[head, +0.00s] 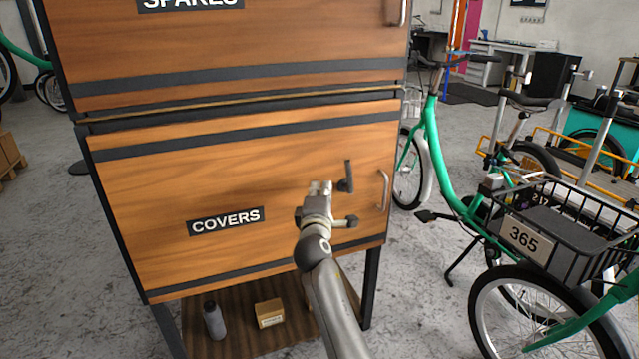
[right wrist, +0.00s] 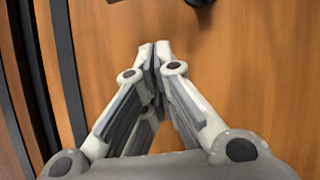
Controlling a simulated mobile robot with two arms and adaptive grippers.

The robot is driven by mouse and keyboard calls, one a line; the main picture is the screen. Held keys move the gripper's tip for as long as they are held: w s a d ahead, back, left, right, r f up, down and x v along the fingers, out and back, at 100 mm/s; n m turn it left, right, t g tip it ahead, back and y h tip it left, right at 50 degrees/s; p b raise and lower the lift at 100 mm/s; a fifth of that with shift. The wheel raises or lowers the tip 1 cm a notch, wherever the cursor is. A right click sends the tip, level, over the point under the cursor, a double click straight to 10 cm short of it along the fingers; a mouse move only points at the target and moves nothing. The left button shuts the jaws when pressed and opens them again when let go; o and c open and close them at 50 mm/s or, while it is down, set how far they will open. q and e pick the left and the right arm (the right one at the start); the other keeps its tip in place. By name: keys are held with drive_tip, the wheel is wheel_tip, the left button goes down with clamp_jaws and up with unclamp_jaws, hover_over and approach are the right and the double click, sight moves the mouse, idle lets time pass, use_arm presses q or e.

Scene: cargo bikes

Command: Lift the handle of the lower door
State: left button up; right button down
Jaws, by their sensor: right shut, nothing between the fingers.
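The lower door (head: 160,190) is a wooden panel labelled COVERS, and it looks closed. A black lever handle (head: 349,174) sits near its right edge, with its bar standing roughly upright. A pale curved pull (head: 384,190) is to the right of it. My right gripper (head: 320,186) is in front of the door, just left of the black handle and apart from it in the picture. In the right wrist view my right gripper (right wrist: 155,48) is shut and empty, facing the wood. A dark part of the handle (right wrist: 201,2) shows at the top edge there. My left gripper is out of view.
The upper door (head: 230,35), labelled SPARES, is above. A grey bottle (head: 214,321) and a small cardboard box (head: 269,313) stand on the shelf below. A green cargo bike (head: 452,195) with a black basket stands close on the right. Bare floor lies to the left.

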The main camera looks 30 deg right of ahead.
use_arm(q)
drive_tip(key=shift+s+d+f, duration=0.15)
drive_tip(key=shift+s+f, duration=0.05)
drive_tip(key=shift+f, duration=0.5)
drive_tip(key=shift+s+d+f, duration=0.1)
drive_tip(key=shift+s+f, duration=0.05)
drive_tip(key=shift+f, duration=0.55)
use_arm(e)
drive_tip(key=v, duration=0.6)
drive_tip(key=shift+s+a, duration=0.2)
drive_tip(key=shift+a, duration=0.15)
drive_tip(key=shift+f, duration=0.1)
